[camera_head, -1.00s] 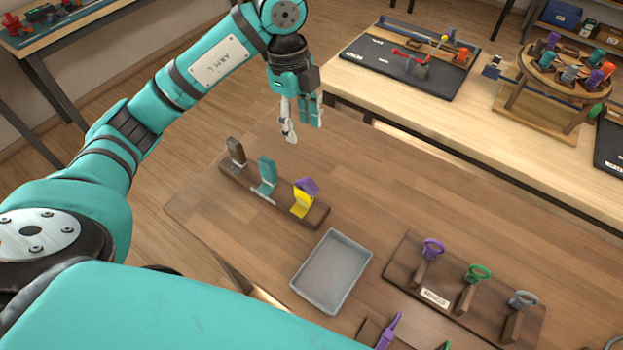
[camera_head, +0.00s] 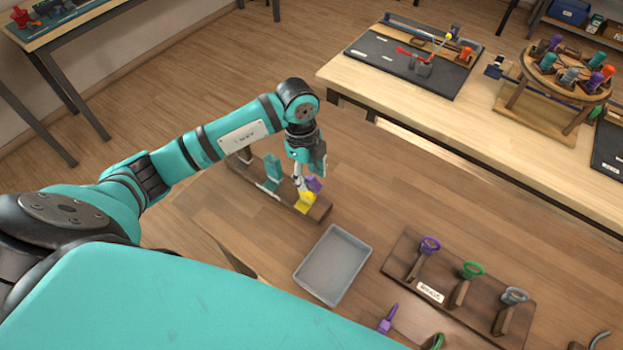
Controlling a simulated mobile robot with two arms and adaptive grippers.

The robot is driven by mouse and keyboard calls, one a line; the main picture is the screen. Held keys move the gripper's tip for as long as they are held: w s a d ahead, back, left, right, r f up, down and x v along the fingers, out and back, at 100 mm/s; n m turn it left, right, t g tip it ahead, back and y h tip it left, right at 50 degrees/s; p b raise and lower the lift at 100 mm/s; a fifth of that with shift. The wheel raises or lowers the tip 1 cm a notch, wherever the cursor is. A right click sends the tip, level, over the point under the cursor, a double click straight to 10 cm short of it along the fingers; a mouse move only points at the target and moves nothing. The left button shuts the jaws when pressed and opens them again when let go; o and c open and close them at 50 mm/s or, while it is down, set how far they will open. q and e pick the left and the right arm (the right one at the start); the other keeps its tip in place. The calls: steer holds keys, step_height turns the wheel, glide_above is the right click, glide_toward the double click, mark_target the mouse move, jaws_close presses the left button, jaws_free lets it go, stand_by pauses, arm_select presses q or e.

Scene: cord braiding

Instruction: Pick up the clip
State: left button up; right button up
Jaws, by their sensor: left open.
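A dark wooden rack (camera_head: 321,210) stands on the brown table and bears a row of clips. At its right end is a yellow piece (camera_head: 306,202) with a purple part (camera_head: 315,185) on top; I cannot tell whether both form one clip. A teal clip (camera_head: 272,168) stands in the middle, and a grey one (camera_head: 245,155) is partly hidden behind my arm at the left end. My left gripper (camera_head: 308,177) points down, open, right at the purple and yellow piece; its fingers partly cover it, and contact cannot be told. My right gripper is not in view.
A grey tray (camera_head: 333,264) stands empty just in front of the rack. A wooden stand (camera_head: 460,292) with purple, green and grey rings is to its right. A purple tool (camera_head: 388,320) is at the bottom.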

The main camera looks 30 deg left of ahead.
arm_select(q)
steer(key=shift+d+f, duration=0.15)
steer(key=shift+f, duration=1.05)
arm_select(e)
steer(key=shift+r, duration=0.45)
arm_select(q)
steer(key=c, duration=0.9)
steer(key=shift+r, duration=0.1)
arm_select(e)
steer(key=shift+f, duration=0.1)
arm_select(q)
steer(key=shift+r+b, duration=0.35)
steer(key=shift+r, duration=0.25)
step_height(320, 180, up, 2)
steer(key=shift+r+b, duration=0.1)
steer(key=shift+b, duration=0.5)
steer(key=shift+s+d+r+b, duration=0.25)
steer(key=shift+s+d+b, duration=0.55)
steer(key=shift+s, duration=1.7)
steer(key=shift+s+d+r+b, duration=0.35)
steer(key=shift+s+d, duration=0.8)
steer(key=shift+s, duration=1.35)
steer(key=shift+s+d+r+b, duration=0.15)
steer(key=shift+s+d+b, duration=0.7)
steer(key=shift+s, duration=1.65)
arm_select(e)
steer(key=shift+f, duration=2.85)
